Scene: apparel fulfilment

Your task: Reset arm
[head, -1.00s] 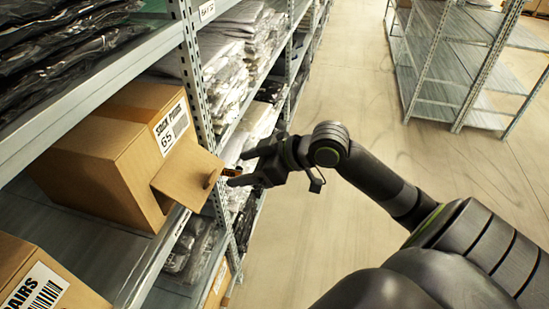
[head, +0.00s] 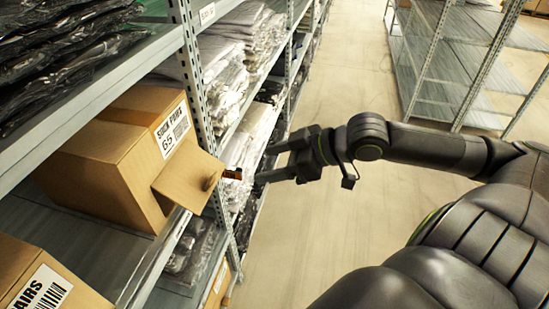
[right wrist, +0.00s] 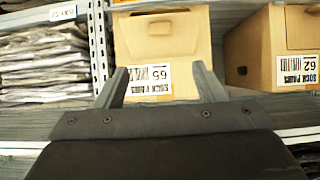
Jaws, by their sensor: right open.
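My right gripper (head: 262,164) is open and empty in the head view. It is out in the aisle, to the right of the cardboard box labelled Sock Pairs 65 (head: 105,165), and apart from it. The box sits on a shelf with its front flap (head: 188,180) sticking out towards the aisle. In the right wrist view the two fingers of the gripper (right wrist: 158,70) are spread, with the 65 box (right wrist: 160,42) beyond them and nothing between them. My left gripper is not in view.
A second sock box (head: 40,280) stands at lower left; one labelled 62 (right wrist: 268,42) shows in the right wrist view. Bagged garments (head: 240,45) fill neighbouring shelves. A metal upright (head: 195,70) stands beside the 65 box. The aisle floor (head: 340,60) is clear; an empty rack (head: 450,60) stands beyond.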

